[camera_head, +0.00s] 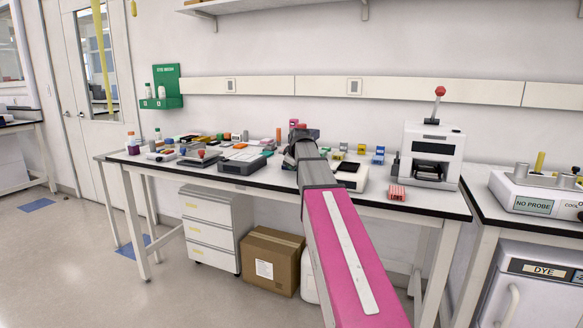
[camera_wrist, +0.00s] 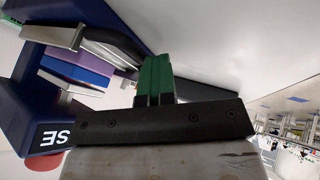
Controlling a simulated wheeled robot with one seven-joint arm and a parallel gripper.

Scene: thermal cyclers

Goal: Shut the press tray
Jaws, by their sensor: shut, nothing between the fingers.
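A white press-like machine (camera_head: 432,155) with a red-knobbed lever stands at the right end of the long bench. A dark tray (camera_head: 432,171) shows in its front opening; I cannot tell how far out it is. My gripper (camera_wrist: 156,60) shows in the wrist view, its green fingers together and empty. Beside it at left is a dark blue device (camera_wrist: 20,108) lettered "SE", with a purple and blue inside and a curved black handle (camera_wrist: 112,44). The fingertips are near the handle; contact is unclear. In the head view my arm hides the fingers.
The long bench (camera_head: 383,198) is crowded with small coloured items and a grey device (camera_head: 240,163) left of my arm. A cardboard box (camera_head: 271,262) stands below.

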